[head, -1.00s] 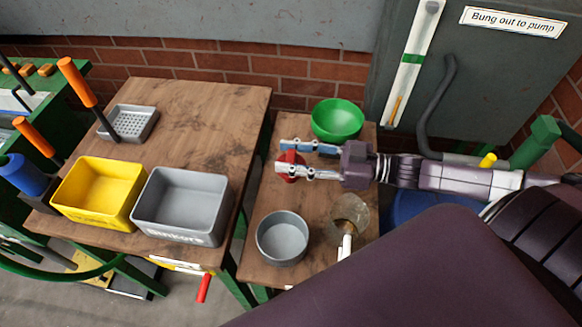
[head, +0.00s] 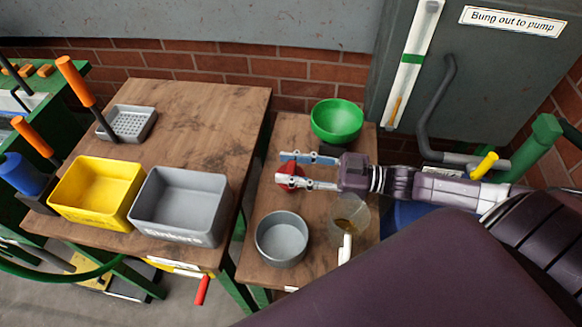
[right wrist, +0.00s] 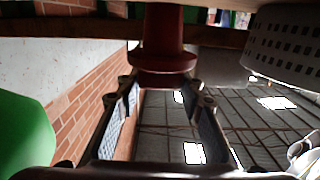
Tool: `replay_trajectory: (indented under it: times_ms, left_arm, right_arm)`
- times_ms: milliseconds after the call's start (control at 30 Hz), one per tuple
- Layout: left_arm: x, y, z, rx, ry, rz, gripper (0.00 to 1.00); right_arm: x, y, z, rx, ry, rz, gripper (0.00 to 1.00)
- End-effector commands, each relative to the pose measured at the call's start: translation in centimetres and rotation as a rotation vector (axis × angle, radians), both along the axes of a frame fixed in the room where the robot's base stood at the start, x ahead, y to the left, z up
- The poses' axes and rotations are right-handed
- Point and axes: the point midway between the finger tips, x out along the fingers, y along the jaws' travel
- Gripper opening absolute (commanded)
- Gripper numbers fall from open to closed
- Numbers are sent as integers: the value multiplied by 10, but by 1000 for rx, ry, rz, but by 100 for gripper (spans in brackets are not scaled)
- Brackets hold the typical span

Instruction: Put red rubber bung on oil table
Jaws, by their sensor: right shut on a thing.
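The red rubber bung (head: 290,176) is between the fingertips of my right gripper (head: 303,171), over the small wooden oil table (head: 258,195). In the right wrist view the bung (right wrist: 163,50) shows as a dark red flanged piece at the fingertips of the right gripper (right wrist: 163,95). The right gripper is shut on it. I cannot tell whether the bung touches the tabletop. My left gripper is not in view.
On the small table, a green bowl (head: 337,121) stands behind the gripper, a grey round bowl (head: 282,240) in front, and a clear jug (head: 352,211) at front right. Left, a larger table (head: 200,130) holds a yellow bin (head: 96,190) and a grey bin (head: 180,204).

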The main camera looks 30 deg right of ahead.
Motion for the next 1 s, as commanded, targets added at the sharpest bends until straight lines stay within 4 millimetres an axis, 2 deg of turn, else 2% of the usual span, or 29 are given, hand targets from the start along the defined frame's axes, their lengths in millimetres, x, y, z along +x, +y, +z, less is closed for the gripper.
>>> replay_trajectory:
  times_ms: [33, 67, 200, 467, 633, 1000]
  left_arm:
    - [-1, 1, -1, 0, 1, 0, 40]
    - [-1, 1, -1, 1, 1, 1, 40]
    - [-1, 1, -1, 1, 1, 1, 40]
    - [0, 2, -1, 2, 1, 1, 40]
    - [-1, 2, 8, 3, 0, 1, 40]
    - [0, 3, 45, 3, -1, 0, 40]
  right_arm:
    - [-3, 1, -8, -3, 15, -1, 0]
    - [-3, 1, -9, -3, 16, -2, 37]
    - [-4, 1, -11, -4, 20, -2, 52]
    - [-5, 1, -13, -4, 24, -4, 52]
    - [-5, 1, 2, -4, 26, -3, 52]
    - [-51, -64, 7, -5, 20, -4, 52]
